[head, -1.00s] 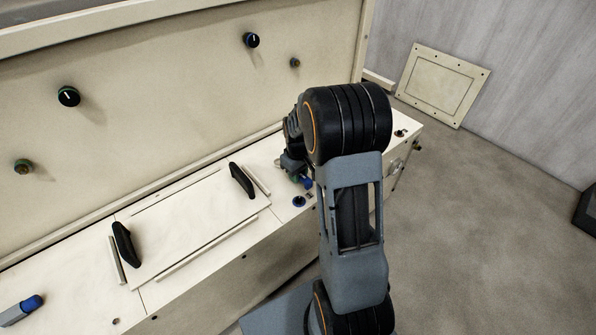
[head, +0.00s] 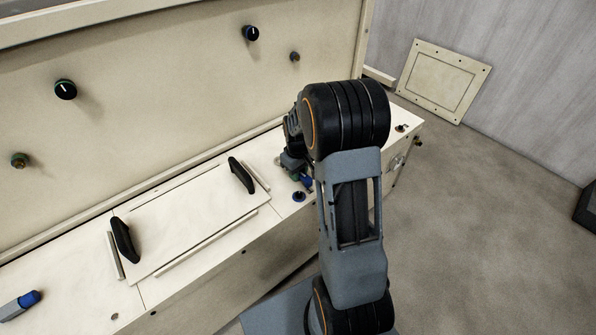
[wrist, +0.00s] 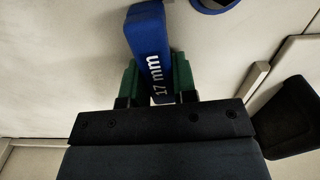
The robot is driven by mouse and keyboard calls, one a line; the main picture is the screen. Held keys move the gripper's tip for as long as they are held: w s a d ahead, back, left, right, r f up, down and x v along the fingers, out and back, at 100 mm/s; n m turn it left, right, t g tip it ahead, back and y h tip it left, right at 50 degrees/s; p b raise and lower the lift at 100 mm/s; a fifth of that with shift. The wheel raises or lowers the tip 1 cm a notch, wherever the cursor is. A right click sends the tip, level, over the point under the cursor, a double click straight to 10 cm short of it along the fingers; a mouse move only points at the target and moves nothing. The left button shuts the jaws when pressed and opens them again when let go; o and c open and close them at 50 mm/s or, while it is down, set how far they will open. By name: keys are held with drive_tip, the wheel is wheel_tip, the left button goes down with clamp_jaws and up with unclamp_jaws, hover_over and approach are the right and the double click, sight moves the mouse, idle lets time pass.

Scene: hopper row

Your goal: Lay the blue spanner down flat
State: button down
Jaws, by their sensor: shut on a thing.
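The blue spanner (wrist: 150,45), marked "17 mm", is between the green-padded fingers of my gripper (wrist: 155,85) in the wrist view. My gripper is shut on it. In the head view only a small blue part of the spanner (head: 306,182) shows beside my gripper (head: 295,172), low over the right part of the pale counter (head: 225,250). My arm hides most of it. I cannot tell whether the spanner touches the counter.
A blue-rimmed round fitting (head: 298,197) is close by the spanner. A hatch lid (head: 190,220) with two black handles (head: 241,175) lies to the left. A grey-and-blue object (head: 20,305) is at the far left. A knobbed upright panel (head: 160,100) stands behind.

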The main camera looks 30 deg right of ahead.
drive_tip(key=c, duration=0.8)
unclamp_jaws()
wheel_tip(320, 180, up, 14)
drive_tip(key=p, duration=0.3)
drive_tip(key=shift+f, duration=0.1)
idle(0.5)
drive_tip(key=s+a+r+m+t+p, duration=0.1)
drive_tip(key=s+a+r+p, duration=0.2)
drive_tip(key=s+r+p, duration=0.2)
drive_tip(key=s+a+r+m+t+p, duration=0.1)
drive_tip(key=s+a+r+p, duration=0.3)
drive_tip(key=r, duration=0.5)
drive_tip(key=s+a+r+t+p, duration=0.1)
drive_tip(key=s+a+r+p, duration=0.3)
drive_tip(key=s+r+p, duration=0.3)
drive_tip(key=shift+s+a+m+t+p, duration=0.1)
drive_tip(key=shift+a+m+t+p, duration=0.1)
drive_tip(key=shift+m+t+p, duration=0.3)
